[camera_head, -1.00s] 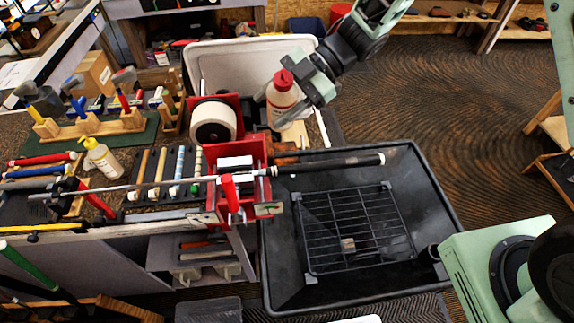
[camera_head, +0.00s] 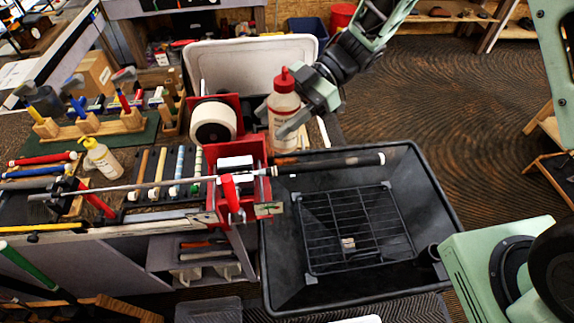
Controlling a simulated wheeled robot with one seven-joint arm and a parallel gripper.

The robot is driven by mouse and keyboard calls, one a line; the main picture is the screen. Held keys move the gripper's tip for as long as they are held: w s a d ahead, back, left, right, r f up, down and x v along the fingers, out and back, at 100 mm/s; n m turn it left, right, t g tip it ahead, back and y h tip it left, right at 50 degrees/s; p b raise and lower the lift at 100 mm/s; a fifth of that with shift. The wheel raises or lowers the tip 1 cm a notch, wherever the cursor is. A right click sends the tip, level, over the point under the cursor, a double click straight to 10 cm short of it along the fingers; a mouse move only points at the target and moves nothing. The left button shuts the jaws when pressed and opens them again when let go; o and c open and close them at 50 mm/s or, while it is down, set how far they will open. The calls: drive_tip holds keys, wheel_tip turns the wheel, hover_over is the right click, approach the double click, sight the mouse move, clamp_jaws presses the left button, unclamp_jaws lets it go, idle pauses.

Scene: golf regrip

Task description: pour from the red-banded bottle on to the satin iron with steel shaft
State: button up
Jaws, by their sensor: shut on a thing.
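The red-banded bottle (camera_head: 283,112) is white with a red cap and nozzle. It stands upright behind the red vise, at the left of the black tray. My gripper (camera_head: 287,117) is shut on it from the right, and its fingers cover part of the bottle's side. The club with steel shaft (camera_head: 140,185) lies level across the bench in the red vise (camera_head: 238,181). Its dark grip end (camera_head: 345,161) reaches out over the tray.
A black tray (camera_head: 437,205) with a wire rack (camera_head: 350,225) lies below the grip end. A white roll (camera_head: 212,122) sits behind the vise, with a white bin (camera_head: 250,62) beyond it. A yellow-topped bottle (camera_head: 101,158) stands on the left bench.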

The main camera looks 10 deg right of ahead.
sight(277, 93)
drive_tip(key=shift+r, duration=2.25)
